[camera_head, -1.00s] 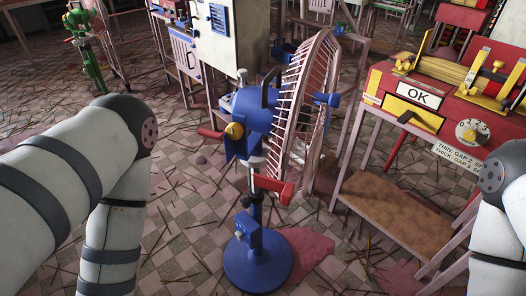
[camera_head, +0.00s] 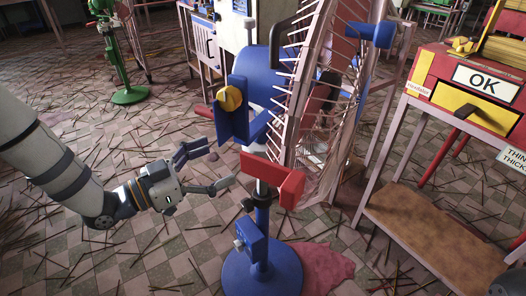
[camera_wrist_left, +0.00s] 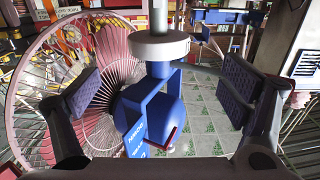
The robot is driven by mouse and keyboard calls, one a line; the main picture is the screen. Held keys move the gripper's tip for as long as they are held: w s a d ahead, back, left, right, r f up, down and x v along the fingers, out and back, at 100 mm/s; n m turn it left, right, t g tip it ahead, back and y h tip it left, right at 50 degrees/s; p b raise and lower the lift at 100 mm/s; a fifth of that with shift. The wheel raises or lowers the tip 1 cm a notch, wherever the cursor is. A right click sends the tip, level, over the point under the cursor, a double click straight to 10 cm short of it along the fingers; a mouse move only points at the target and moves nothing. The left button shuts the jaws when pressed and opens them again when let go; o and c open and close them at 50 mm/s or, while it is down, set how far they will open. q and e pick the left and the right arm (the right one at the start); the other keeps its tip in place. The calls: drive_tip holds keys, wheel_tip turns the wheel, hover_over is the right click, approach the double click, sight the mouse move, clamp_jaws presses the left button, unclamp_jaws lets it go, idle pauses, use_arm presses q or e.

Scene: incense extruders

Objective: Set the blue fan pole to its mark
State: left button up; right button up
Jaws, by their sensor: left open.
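The blue fan stands upright in the head view on a round blue base (camera_head: 262,270). Its pole (camera_head: 263,217) carries a dark collar and a small blue box (camera_head: 251,241). A red clamp-like part (camera_head: 272,178) sits below the blue fan head (camera_head: 251,105). I cannot make out the mark on the pole. My left gripper (camera_head: 222,166) is open and empty, left of the red part and pole, apart from them in the head view. In the left wrist view, its open fingers (camera_wrist_left: 162,88) frame a blue bracket (camera_wrist_left: 150,112) and pale collar (camera_wrist_left: 159,45). My right gripper is out of view.
The pink fan cage (camera_head: 318,95) rises right of the pole. A green fan stand (camera_head: 129,94) is at back left. Sticks litter the tiled floor.

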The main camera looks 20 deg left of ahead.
use_arm(q)
drive_tip(key=b+x, duration=0.1)
drive_tip(key=x, duration=0.9)
drive_tip(key=shift+w+d, duration=0.2)
drive_tip(key=shift+d, duration=0.05)
drive_tip(key=c, duration=1.7)
wheel_tip(320, 180, down, 10)
drive_tip(key=b, duration=0.5)
drive_tip(key=shift+r, duration=0.4)
drive_tip(key=o, duration=1.7)
drive_tip(key=shift+r, duration=0.1)
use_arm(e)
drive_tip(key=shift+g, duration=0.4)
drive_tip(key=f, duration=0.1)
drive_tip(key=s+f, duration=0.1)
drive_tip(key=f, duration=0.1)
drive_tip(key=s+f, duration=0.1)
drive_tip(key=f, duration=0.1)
use_arm(q)
drive_tip(key=shift+s, duration=0.1)
drive_tip(key=v, duration=1.2)
